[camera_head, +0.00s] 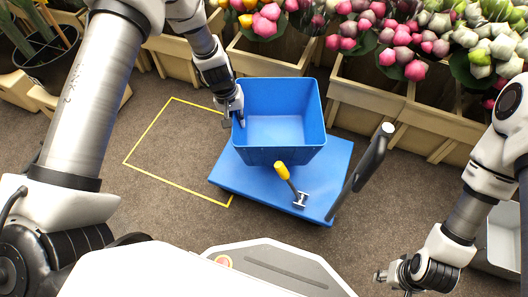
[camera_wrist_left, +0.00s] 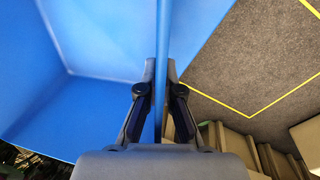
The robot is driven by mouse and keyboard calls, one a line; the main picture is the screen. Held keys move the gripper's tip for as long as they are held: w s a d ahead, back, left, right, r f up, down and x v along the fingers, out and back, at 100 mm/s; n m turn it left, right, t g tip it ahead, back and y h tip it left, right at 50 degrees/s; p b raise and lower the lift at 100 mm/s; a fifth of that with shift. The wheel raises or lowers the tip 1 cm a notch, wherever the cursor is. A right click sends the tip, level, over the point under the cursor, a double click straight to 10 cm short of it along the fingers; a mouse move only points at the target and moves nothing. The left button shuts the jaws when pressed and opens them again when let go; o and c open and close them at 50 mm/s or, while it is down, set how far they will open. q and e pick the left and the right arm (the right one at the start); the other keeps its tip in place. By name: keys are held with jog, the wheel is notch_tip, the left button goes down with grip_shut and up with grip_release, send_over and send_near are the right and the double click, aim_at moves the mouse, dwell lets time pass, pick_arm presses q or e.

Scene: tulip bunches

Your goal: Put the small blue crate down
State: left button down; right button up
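The small blue crate (camera_head: 282,155) is upright and empty over the blue flat platform (camera_head: 232,180) of a trolley. I cannot tell whether its base touches the platform. My left gripper (camera_head: 233,112) is at the crate's left wall. In the left wrist view the fingers of this gripper (camera_wrist_left: 161,78) are closed on either side of the blue wall (camera_wrist_left: 163,30), which runs between them. My right gripper (camera_head: 384,276) is low at the bottom right, away from the crate. Its fingers are too small to read.
A yellow outline (camera_head: 152,124) marks bare floor left of the trolley, partly under it. The trolley has a dark upright handle (camera_head: 368,160) and a yellow-tipped lever (camera_head: 283,171). Wooden boxes (camera_head: 368,97) of tulips line the back. A grey bin (camera_head: 503,238) stands at the right.

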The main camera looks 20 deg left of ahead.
pick_arm(q)
notch_tip(320, 180, down, 9)
jog(key=b, duration=0.4)
jog(key=shift+r, duration=0.15)
jog(key=shift+f+b, duration=0.2)
jog(key=shift+b, duration=0.2)
jog(key=c, duration=1.3)
grip_release()
jog(key=r+p, duration=0.2)
jog(key=r, duration=0.2)
jog(key=a+r+p, duration=0.1)
jog(key=r+p, duration=0.2)
jog(key=r, duration=0.1)
jog(key=a+r+p, duration=0.1)
jog(key=r+p, duration=0.2)
jog(key=r, duration=0.1)
jog(key=shift+s+r, duration=0.1)
jog(key=shift+s, duration=0.3)
